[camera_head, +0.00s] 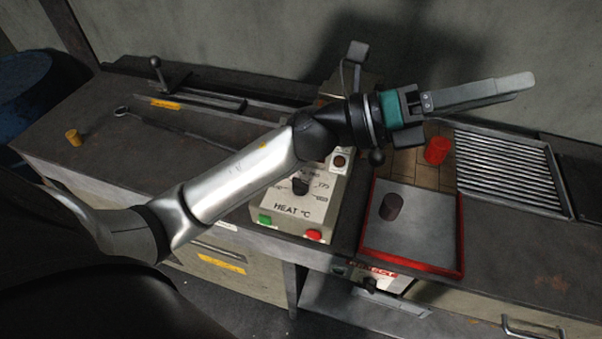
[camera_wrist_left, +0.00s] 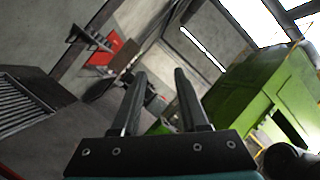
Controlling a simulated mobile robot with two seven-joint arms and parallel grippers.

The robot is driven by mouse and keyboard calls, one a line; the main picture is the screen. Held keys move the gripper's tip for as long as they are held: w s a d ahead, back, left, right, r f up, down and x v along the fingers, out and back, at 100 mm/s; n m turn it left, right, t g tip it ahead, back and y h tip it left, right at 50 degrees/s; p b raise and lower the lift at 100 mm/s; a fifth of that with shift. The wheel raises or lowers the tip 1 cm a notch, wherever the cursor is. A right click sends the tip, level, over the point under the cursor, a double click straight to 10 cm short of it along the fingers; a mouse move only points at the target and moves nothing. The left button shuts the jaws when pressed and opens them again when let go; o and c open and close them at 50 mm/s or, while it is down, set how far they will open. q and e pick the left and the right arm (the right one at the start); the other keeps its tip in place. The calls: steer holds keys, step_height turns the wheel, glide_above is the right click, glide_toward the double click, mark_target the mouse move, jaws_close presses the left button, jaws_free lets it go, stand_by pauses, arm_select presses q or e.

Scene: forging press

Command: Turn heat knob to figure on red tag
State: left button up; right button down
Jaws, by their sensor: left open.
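The heat box (camera_head: 268,222), a pale panel marked "HEAT °C", stands on the bench in the head view. Its dark round knob (camera_head: 300,187) sits among printed figures. My left forearm crosses above and hides part of the box's upper face; the knob's pointer is too small to read. A small red-lettered label (camera_head: 372,270) shows on the bench front below the red-rimmed tray; I cannot tell if it is the red tag, and no figure is readable. My left gripper (camera_head: 524,84) is raised right of the box, pointing right. In the left wrist view its fingers (camera_wrist_left: 159,73) are apart and empty.
Green (camera_head: 265,220) and red (camera_head: 314,236) buttons flank the box's front. The red-rimmed tray (camera_head: 461,235) holds a dark cylinder (camera_head: 391,206). A red cylinder (camera_head: 437,150) stands behind it, beside a ribbed rack (camera_head: 510,172). Tongs lie at the back left. A green machine (camera_wrist_left: 265,90) shows in the wrist view.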

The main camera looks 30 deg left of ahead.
arm_select(q)
step_height(320, 180, down, 3)
steer(key=s+d+m+g+y, duration=0.1)
steer(key=s+d+m+g, duration=0.15)
steer(key=m+g, duration=0.45)
steer(key=m+g+y, duration=0.3)
steer(key=m+y, duration=0.5)
steer(key=y, duration=1.1)
glide_above(300, 180)
step_height(300, 180, down, 12)
steer(key=r, duration=0.1)
step_height(300, 180, down, 16)
steer(key=shift+r, duration=0.15)
jaws_close()
